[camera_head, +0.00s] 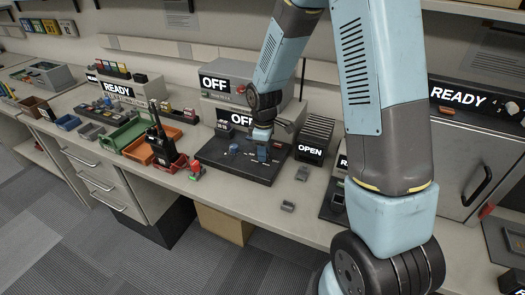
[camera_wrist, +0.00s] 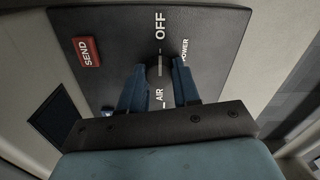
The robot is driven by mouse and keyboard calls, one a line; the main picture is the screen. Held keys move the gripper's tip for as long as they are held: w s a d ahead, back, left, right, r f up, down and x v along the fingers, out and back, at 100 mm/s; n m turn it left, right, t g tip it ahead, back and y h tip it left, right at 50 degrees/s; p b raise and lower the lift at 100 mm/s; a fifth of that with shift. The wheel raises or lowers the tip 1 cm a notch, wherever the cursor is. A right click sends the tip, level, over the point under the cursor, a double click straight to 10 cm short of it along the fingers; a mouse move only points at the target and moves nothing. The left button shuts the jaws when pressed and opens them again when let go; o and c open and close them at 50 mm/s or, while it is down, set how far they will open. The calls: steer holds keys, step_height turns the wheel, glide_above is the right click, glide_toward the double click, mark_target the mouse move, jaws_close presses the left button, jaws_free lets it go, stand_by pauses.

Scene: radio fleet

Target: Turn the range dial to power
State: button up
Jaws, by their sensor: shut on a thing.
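The range dial (camera_wrist: 152,67) shows in the wrist view as a dark knob on a black panel (camera_wrist: 112,30). The labels OFF, POWER and AIR stand around it: OFF above, POWER to the right, AIR below. A pale line on the dial lies roughly toward OFF, but the fingers hide much of the knob. My gripper (camera_wrist: 159,78) has its two blue fingers on either side of the dial and is shut on it. In the head view my gripper (camera_head: 262,140) reaches down to the bench panel, and the dial is hidden there.
A red SEND button (camera_wrist: 86,51) sits left of the dial. In the head view, a grey unit reading OFF (camera_head: 222,84) stands behind. A radio in a red bin (camera_head: 176,163) is at left, and a black rack reading OPEN (camera_head: 313,138) at right.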

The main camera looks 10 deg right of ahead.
steer(key=shift+w+r, duration=0.1)
steer(key=shift+w, duration=0.05)
steer(key=shift+c, duration=1.4)
steer(key=shift+m, duration=0.4)
steer(key=m, duration=1.1)
steer(key=shift+w, duration=0.1)
steer(key=o, duration=1.1)
steer(key=shift+c, duration=0.2)
